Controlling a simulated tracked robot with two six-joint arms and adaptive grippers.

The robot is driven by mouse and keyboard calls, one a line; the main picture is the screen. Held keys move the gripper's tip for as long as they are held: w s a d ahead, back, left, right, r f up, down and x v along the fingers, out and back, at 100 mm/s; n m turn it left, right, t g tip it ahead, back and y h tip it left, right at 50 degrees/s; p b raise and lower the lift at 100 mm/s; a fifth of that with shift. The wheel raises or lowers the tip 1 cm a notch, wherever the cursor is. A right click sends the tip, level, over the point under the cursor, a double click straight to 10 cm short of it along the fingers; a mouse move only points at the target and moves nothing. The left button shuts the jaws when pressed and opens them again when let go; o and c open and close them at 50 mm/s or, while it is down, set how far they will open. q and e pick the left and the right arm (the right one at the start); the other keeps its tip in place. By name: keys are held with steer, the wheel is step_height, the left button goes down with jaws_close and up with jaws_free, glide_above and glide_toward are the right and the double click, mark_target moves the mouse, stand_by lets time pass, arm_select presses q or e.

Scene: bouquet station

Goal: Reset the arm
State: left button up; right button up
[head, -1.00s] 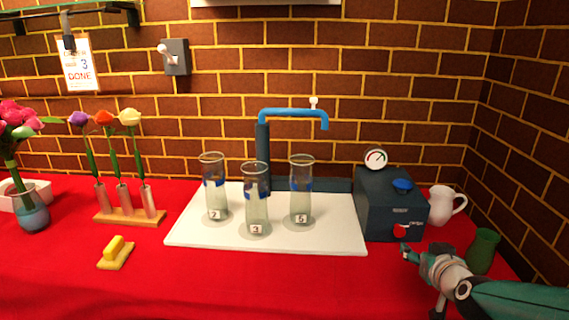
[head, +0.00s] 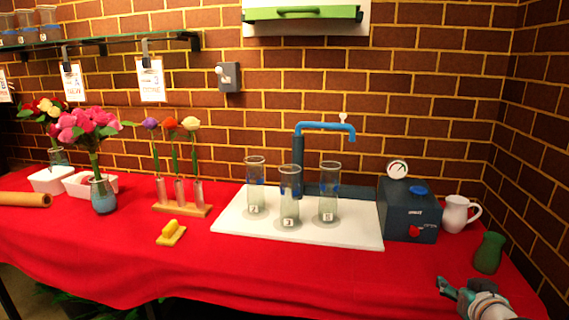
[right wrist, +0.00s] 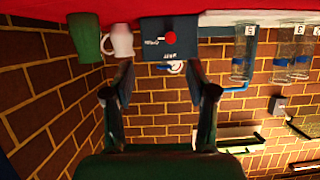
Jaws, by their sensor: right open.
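My right gripper (head: 455,287) is at the lower right of the head view, in front of the table's right end, near the green vase. In the right wrist view its two fingers (right wrist: 163,82) are spread apart with nothing between them. That view is upside down, with the dark blue box (right wrist: 168,38) and white pitcher (right wrist: 119,42) beyond the fingers. My left gripper is in neither view.
The front middle of the table is clear.

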steer(key=s+a+f+n+g+y, duration=0.1)
steer(key=s+a+f+g, duration=0.1)
steer(key=a+f, duration=0.5)
steer(key=s+a+f+n+g+y, duration=0.1)
steer(key=a+f+g+y, duration=0.15)
steer(key=f, duration=0.85)
steer(key=s+a+f+g+y, duration=0.1)
steer(key=s+a+f+g, duration=0.1)
steer(key=a+f, duration=0.5)
steer(key=s+a+f+g+y, duration=0.1)
steer(key=s+a+f+g, duration=0.2)
steer(key=s+a+f, duration=0.5)
steer(key=s+a+f+g+y, duration=0.1)
steer(key=s+a+f+g, duration=0.15)
steer(key=s+f, duration=0.7)
step_height(320, 180, up, 22)
steer(key=s+m+p, duration=0.1)
steer(key=s+p, duration=0.1)
steer(key=p, duration=1.7)
steer(key=shift+s+d+r+g, duration=0.15)
steer(key=shift+s+d+g, duration=0.15)
steer(key=shift+s+d, duration=0.1)
